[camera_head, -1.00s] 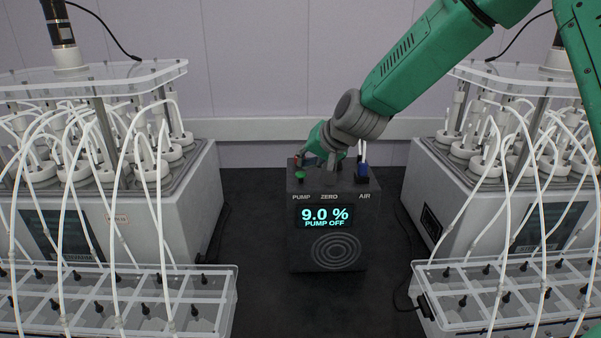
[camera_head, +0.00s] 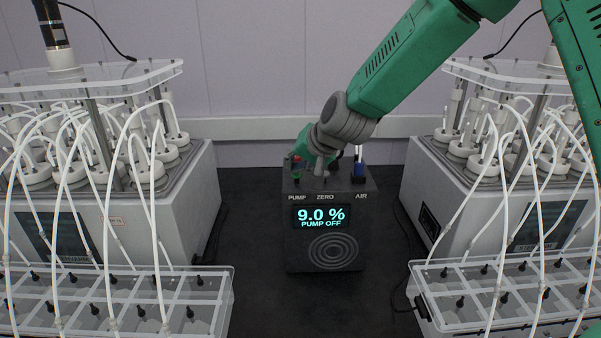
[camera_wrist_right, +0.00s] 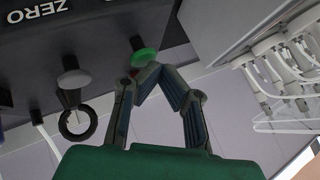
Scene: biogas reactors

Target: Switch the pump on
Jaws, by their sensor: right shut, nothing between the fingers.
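The black pump box (camera_head: 290,240) stands on the dark bench between the two reactor units. Its display (camera_head: 321,217) reads "9.0 %" and "PUMP OFF". A green knob (camera_head: 297,175) sits on its top above the word PUMP; it also shows in the right wrist view (camera_wrist_right: 145,56). My right gripper (camera_head: 298,158) is over the box's left top corner, partly hidden by its own wrist. In the wrist view its closed, empty fingertips (camera_wrist_right: 148,72) are right beside the green knob; I cannot tell whether they touch. My left gripper is out of view.
Reactor units with white tubes (camera_head: 160,215) (camera_head: 440,205) flank the box. Bare bench lies in front.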

